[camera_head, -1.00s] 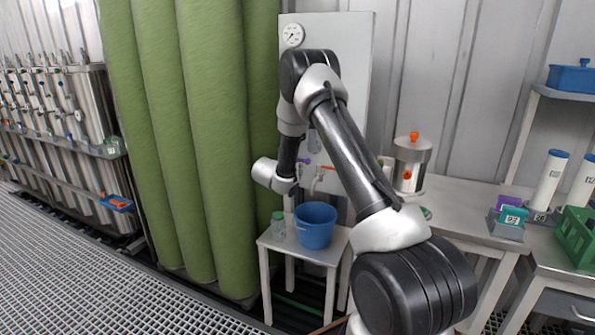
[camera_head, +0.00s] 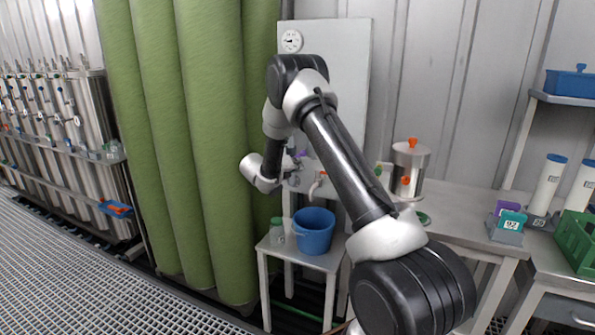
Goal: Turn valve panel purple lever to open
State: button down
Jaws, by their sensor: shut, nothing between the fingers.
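The pale valve panel (camera_head: 352,60) stands upright behind my arm, with a round gauge (camera_head: 291,41) at its top left. A small patch of the purple lever (camera_head: 301,154) shows low on the panel, beside my wrist. Its angle is hard to tell. My gripper (camera_head: 298,165) is small and partly hidden by my wrist. It is shut and empty, close to the purple lever; I cannot tell whether they touch. An orange-red handle (camera_head: 323,174) on a tap shows just to the right.
A blue bucket (camera_head: 314,232) and a clear bottle with a green cap (camera_head: 277,232) stand on a small table (camera_head: 275,249) below the panel. Tall green rolls (camera_head: 205,150) stand close on the left. A steel vessel (camera_head: 410,160) stands on the bench at right.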

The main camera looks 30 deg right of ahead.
jog(key=w+a+r+n+h, duration=0.2)
jog(key=w+r+n+h, duration=0.1)
jog(key=r+n, duration=0.2)
jog(key=n, duration=0.2)
jog(key=shift+a+n+g, duration=0.25)
jog(key=shift+n+g, duration=0.15)
jog(key=shift+w+a+r, duration=0.1)
jog(key=shift+w+r, duration=0.05)
jog(key=shift+w, duration=0.1)
dwell(0.6)
